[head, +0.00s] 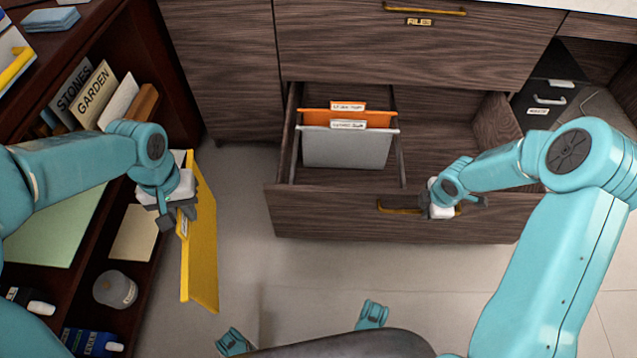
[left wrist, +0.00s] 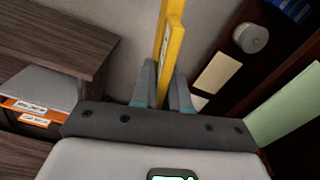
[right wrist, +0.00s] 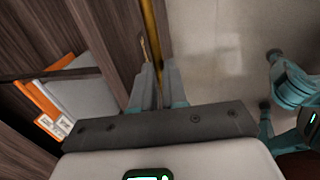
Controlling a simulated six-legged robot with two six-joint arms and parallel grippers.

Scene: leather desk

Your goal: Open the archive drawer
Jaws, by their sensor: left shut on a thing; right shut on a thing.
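The lower archive drawer (head: 330,215) is pulled out from the dark wood cabinet, with an orange folder (head: 320,117) and a grey folder (head: 345,150) hanging inside at its left. My right gripper (head: 455,205) is shut on the brass handle (head: 398,208) of this drawer; the handle also shows in the right wrist view (right wrist: 152,40). My left gripper (head: 172,215) is shut on a yellow folder (head: 202,240) and holds it in the air left of the drawer. The yellow folder shows between the fingers in the left wrist view (left wrist: 172,50).
A closed upper drawer (head: 410,50) with a brass handle sits above. A dark bookshelf (head: 150,80) with books and jars stands at the left. At the right is an open recess with a black box (head: 540,100). Floor is clear between shelf and drawer.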

